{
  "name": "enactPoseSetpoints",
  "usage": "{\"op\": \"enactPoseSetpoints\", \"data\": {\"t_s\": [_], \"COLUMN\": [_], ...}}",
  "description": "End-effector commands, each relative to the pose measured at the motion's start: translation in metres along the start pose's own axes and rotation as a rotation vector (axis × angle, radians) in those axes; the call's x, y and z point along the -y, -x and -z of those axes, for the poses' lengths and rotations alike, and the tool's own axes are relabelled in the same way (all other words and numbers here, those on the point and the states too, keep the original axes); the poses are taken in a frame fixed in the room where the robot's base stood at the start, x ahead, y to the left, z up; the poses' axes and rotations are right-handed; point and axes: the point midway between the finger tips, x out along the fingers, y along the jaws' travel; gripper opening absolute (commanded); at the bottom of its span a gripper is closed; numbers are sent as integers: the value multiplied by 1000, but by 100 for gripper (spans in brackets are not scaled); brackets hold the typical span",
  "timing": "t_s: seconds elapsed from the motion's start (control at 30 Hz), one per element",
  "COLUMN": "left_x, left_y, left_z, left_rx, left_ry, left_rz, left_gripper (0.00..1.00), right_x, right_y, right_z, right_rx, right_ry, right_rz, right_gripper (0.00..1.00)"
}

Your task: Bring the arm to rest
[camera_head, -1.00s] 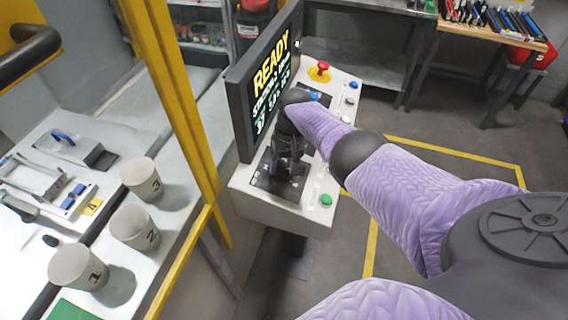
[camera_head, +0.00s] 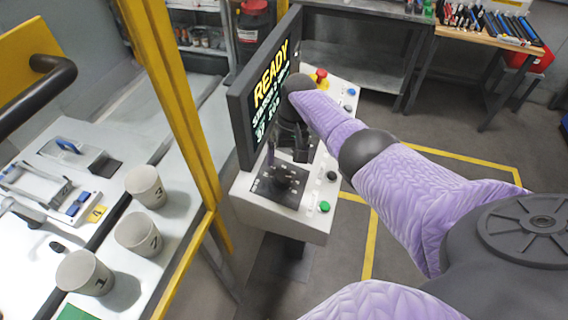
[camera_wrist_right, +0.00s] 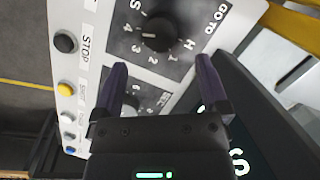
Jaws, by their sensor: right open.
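My right arm reaches in from the right in the head view. Its black gripper (camera_head: 287,154) hangs over the grey control panel (camera_head: 240,196), just beyond a black rotary knob (camera_head: 281,177). In the right wrist view the gripper (camera_wrist_right: 162,85) is open, its two purple-edged fingers apart with nothing between them. The same view shows the knob (camera_wrist_right: 158,34) beyond the fingertips, on a dial marked GO TO with letters and numbers. The gripper appears clear of the knob. My left gripper is not in view.
A screen (camera_head: 262,90) reading READY stands close left of the gripper. A red emergency button (camera_head: 319,74) and a green button (camera_head: 325,207) are on the panel. A yellow frame post (camera_head: 180,100) separates the panel from a bench with cups (camera_head: 138,233). Floor to the right is open.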

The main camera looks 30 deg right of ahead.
Motion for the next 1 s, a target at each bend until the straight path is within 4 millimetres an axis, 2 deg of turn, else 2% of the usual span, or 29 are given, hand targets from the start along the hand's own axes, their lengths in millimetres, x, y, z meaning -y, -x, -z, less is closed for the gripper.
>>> {"op": "enactPoseSetpoints", "data": {"t_s": [0.03, 0.2, 0.67, 0.77, 0.83, 0.9, 1.0], "left_x": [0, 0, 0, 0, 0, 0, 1], "left_y": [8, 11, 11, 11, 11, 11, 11], "left_z": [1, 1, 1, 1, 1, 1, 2], "left_rx": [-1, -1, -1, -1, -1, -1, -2], "left_ry": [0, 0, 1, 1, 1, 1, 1], "left_rz": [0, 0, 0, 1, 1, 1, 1], "left_gripper": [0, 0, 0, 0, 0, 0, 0], "right_x": [1, 0, 0, 3, 11, 22, 36], "right_y": [16, 41, 44, 32, 6, -25, -54], "right_z": [0, 0, 0, -6, -23, -51, -96], "right_rx": [-3, -1, 1, -1, -9, -32, -86], "right_ry": [0, 0, 0, 37, 125, 243, 378], "right_rz": [1, 0, 0, -20, -55, -92, -114], "right_gripper": [95, 95, 95, 95, 95, 95, 95]}}
